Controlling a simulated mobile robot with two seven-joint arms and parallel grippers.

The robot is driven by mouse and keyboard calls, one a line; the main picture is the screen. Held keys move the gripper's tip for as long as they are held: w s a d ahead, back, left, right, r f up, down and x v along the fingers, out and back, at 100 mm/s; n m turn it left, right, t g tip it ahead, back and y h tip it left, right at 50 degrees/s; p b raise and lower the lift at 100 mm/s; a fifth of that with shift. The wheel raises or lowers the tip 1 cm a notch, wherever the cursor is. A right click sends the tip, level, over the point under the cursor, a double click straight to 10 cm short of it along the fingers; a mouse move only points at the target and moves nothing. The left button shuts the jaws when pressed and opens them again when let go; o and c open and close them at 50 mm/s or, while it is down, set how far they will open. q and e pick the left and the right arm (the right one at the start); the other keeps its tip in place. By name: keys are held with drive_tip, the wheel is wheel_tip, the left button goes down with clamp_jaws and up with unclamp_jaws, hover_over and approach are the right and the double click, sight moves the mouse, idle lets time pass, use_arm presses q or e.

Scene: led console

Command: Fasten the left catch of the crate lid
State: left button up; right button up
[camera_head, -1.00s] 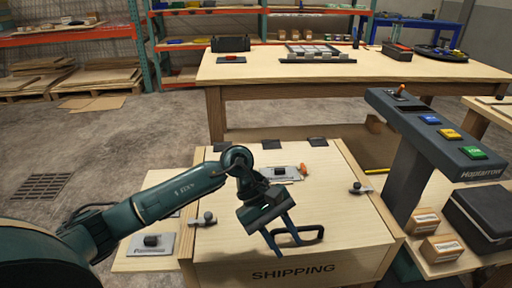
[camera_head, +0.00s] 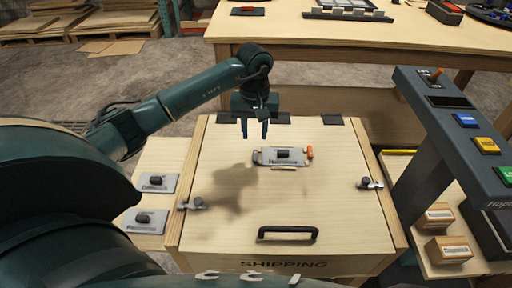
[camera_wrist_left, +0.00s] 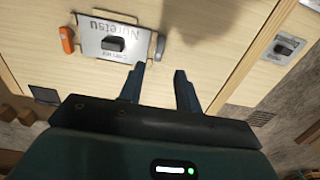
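The pale wooden crate lid (camera_head: 300,205) lies closed on the crate marked SHIPPING. The left catch (camera_head: 193,203), a small grey lever with a dark knob, sits at the lid's left edge. I cannot tell whether it is fastened. A similar right catch (camera_head: 369,184) sits at the right edge. My left gripper (camera_head: 254,135) points down above the far part of the lid, well beyond the left catch. In the left wrist view its fingers (camera_wrist_left: 160,72) are apart with nothing between them. My right gripper is not in view.
A black handle (camera_head: 287,233) stands near the lid's front edge. A grey plate with a knob (camera_head: 282,156) and an orange piece (camera_head: 309,152) lie on the lid. Two knobbed plates (camera_head: 157,183) are left of the crate. The button console (camera_head: 455,135) rises at right.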

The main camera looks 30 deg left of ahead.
sight(255, 154)
use_arm(q)
wheel_tip(255, 154, down, 7)
drive_tip(key=shift+f, duration=0.15)
drive_tip(key=shift+c, duration=0.4)
clamp_jaws()
